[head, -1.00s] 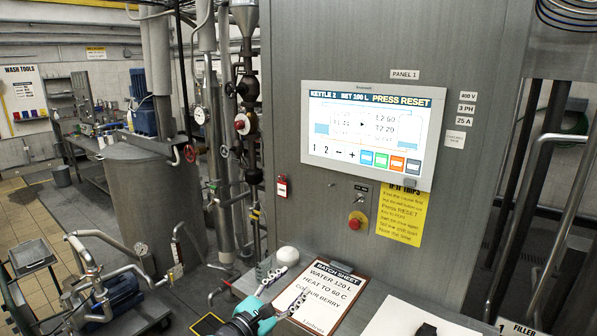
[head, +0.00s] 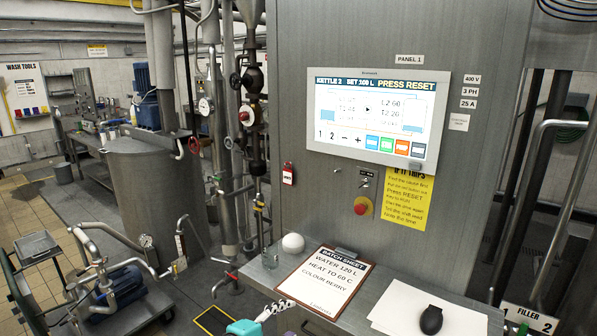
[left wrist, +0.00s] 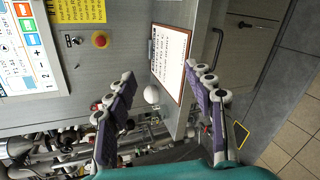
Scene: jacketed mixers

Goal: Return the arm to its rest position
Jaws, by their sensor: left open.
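My left gripper (head: 276,311) shows at the bottom edge of the head view, its teal body and pale finger links just in front of the counter. In the left wrist view its two purple-padded fingers (left wrist: 160,75) stand wide apart with nothing between them. Beyond them are a white dome (left wrist: 151,94) and a clipboard (left wrist: 171,60) on the counter. The gripper does not appear to touch anything. Most of my left arm is out of view. My right gripper is in neither view.
The counter (head: 345,322) holds a batch sheet clipboard (head: 325,282), a white dome (head: 293,243), white paper (head: 460,318) and a black rounded object (head: 431,320). The panel (head: 376,116) reads PRESS RESET above a red button (head: 362,206). A tank (head: 158,200) and pipes stand left.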

